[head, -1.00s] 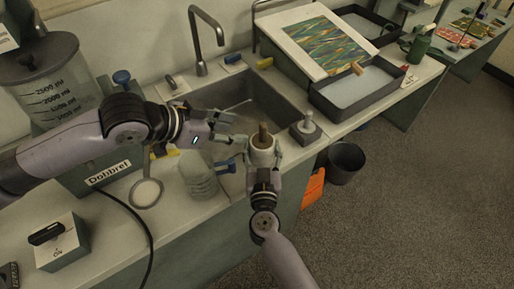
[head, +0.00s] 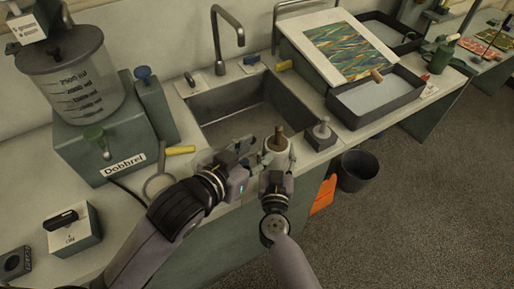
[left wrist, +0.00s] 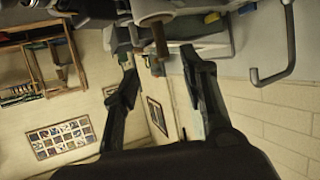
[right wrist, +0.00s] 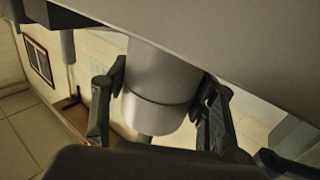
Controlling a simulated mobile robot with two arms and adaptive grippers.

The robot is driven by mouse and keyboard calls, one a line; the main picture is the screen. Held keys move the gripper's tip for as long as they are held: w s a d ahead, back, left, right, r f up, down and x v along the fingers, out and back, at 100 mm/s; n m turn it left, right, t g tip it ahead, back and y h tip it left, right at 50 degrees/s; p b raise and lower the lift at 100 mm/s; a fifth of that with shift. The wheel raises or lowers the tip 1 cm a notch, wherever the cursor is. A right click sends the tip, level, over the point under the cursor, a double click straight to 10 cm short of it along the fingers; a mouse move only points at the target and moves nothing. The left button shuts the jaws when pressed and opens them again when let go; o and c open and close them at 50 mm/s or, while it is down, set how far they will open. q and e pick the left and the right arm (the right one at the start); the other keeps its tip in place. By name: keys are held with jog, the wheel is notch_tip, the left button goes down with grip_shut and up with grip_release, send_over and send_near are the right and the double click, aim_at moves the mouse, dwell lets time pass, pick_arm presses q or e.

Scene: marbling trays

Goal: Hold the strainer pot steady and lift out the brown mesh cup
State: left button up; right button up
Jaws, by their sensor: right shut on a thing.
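The strainer pot (head: 277,150) is a pale cylinder at the counter's front edge, right of centre in the head view. A brown upright piece (head: 281,134), apparently the mesh cup's handle, stands out of its top; the rest of the cup is hidden inside. My right gripper (head: 275,163) is shut on the pot's side; the pot's wall (right wrist: 160,95) sits between its fingers in the right wrist view. My left gripper (head: 255,152) is just left of the pot. In the left wrist view its fingers (left wrist: 158,58) are apart, with the brown handle (left wrist: 160,40) between their tips, not clearly touched.
The sink (head: 245,115) lies behind the pot. A grey block with a knob (head: 321,134) stands close to the right. A ring-handled tool (head: 158,184) and a yellow-handled tool (head: 180,150) lie left. A dark bin (head: 358,171) stands on the floor at right.

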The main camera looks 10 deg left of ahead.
aim_at(276, 136)
pick_arm(q)
jog(key=x, duration=1.2)
jog(key=shift+a+f, duration=0.1)
grip_shut()
dwell(0.6)
dwell(0.4)
